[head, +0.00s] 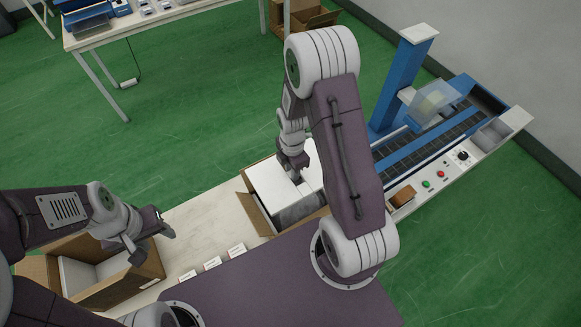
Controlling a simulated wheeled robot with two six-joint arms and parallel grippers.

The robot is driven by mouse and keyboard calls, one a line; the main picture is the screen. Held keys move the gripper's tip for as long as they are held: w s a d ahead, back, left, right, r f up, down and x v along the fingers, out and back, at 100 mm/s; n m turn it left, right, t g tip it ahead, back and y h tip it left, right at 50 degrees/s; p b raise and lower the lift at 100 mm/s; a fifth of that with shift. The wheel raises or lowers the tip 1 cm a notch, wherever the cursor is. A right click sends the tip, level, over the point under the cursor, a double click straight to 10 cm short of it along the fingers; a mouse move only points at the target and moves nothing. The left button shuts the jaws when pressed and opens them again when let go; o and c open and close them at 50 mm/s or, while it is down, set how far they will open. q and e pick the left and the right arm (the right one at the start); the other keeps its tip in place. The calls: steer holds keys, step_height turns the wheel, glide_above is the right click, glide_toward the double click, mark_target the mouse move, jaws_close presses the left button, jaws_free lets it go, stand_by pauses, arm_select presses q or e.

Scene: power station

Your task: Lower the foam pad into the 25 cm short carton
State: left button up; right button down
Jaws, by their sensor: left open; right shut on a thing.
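A white foam pad (268,187) lies level at the mouth of an open brown carton (256,214) in the middle of the bench. My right gripper (296,178) points down at the pad and is shut on it, though its fingertips are partly hidden. A grey thing (298,213) shows beside the pad's near edge, inside the carton. I cannot tell how deep the pad sits. My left gripper (153,246) is open and empty, above the right edge of another open carton (148,273) at the left. I cannot read either carton's size.
White label cards (212,263) stand along the bench's front between the cartons. A blue conveyor machine (396,85) with a control panel (440,175) is at the right. A small brown block (402,196) lies near it. A table (160,22) stands behind, across clear green floor.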

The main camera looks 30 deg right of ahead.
steer(key=shift+s+r, duration=0.2)
steer(key=shift+s, duration=0.25)
step_height(320, 180, down, 16)
steer(key=b, duration=1.4)
steer(key=shift+f, duration=0.4)
arm_select(q)
step_height(320, 180, down, 14)
steer(key=s, duration=0.1)
steer(key=shift+s, duration=0.1)
arm_select(e)
steer(key=c, duration=1.1)
jaws_free()
steer(key=shift+r, duration=0.1)
